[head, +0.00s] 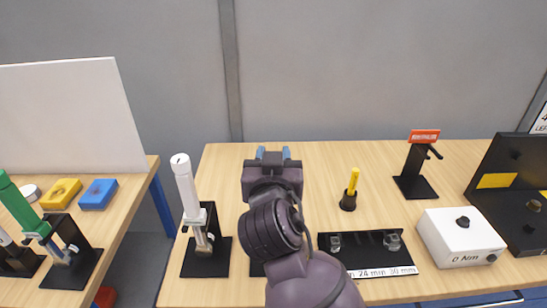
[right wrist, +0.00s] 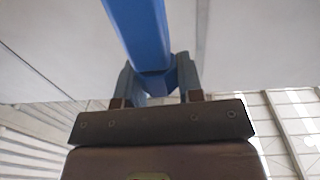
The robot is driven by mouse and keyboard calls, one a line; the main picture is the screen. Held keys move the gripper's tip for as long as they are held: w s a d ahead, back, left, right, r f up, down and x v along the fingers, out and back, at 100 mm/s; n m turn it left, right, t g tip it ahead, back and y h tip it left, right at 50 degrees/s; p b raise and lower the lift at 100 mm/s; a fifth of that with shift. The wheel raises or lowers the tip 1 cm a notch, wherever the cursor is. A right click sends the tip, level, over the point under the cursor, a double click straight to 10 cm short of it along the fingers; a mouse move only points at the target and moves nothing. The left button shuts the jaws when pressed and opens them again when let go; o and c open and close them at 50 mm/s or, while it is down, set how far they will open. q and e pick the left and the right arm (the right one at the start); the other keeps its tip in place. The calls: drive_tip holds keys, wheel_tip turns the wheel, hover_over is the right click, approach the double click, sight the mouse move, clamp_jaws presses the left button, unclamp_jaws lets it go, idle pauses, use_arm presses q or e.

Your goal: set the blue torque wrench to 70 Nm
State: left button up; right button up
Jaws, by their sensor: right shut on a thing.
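In the right wrist view, my right gripper (right wrist: 160,85) is shut on the blue torque wrench (right wrist: 138,35), whose blue handle runs up from between the fingers. In the head view my right gripper (head: 273,155) is at the middle of the table, pointing away from me. There the wrench is hidden behind my gripper and arm, and its scale cannot be read. A white box (head: 460,238) at the right has a dark knob on top and reads "0 Nm". My left gripper is not in view.
A white-handled wrench (head: 185,185) stands left of my arm, and a green-handled one (head: 18,207) on the left table. A yellow-handled tool (head: 352,185), a socket rack (head: 365,250), a black stand with a red sign (head: 415,180) and a black case (head: 510,200) stand to the right.

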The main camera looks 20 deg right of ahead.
drive_tip(key=o, duration=0.9)
